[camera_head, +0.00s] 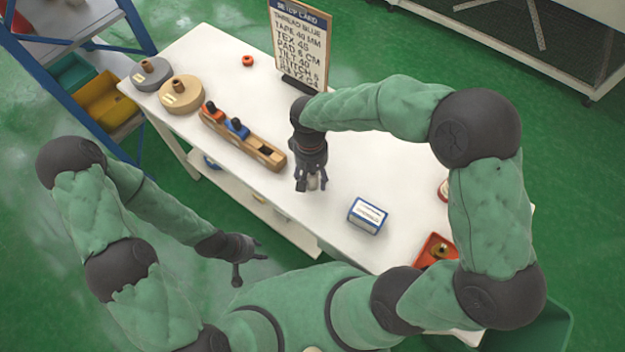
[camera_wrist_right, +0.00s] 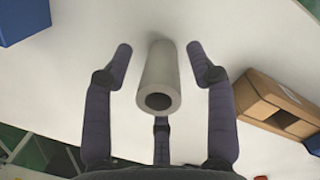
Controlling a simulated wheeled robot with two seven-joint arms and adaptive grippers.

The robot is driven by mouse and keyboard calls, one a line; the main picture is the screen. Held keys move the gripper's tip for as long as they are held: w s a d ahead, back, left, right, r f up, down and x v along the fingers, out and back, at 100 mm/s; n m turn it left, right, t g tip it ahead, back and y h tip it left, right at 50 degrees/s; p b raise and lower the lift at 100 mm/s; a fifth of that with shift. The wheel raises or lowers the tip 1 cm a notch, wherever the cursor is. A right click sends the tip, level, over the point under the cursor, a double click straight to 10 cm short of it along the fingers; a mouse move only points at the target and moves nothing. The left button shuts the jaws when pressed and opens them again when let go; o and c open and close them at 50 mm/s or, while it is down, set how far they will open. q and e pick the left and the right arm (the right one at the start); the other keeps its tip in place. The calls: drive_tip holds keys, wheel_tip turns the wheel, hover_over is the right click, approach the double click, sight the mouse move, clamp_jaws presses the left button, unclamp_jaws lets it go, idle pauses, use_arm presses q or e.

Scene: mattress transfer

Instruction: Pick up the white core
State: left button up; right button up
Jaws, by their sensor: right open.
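The white core (camera_wrist_right: 160,72) is a pale hollow cylinder in the right wrist view, its dark open end facing the camera. It stands between the spread fingers of my right gripper (camera_wrist_right: 162,58), with gaps on both sides. In the head view my right gripper (camera_head: 311,186) is above the table, over the core (camera_head: 314,182), which is mostly hidden by the fingers. My left gripper (camera_head: 238,260) hangs off the table's near side with nothing seen in it; its finger opening is too small to tell.
A white table (camera_head: 345,165) carries a wooden rack (camera_head: 270,157) with red and blue spools, tan (camera_head: 182,95) and grey (camera_head: 150,73) rolls, and a blue-white box (camera_head: 367,215). A setup card (camera_head: 300,45) stands at the back. An orange tray (camera_head: 434,247) is at the right.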

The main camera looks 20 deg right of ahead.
wheel_tip(320, 180, down, 2)
drive_tip(key=shift+s+f+b, duration=0.1)
drive_tip(key=shift+b, duration=0.2)
clamp_jaws()
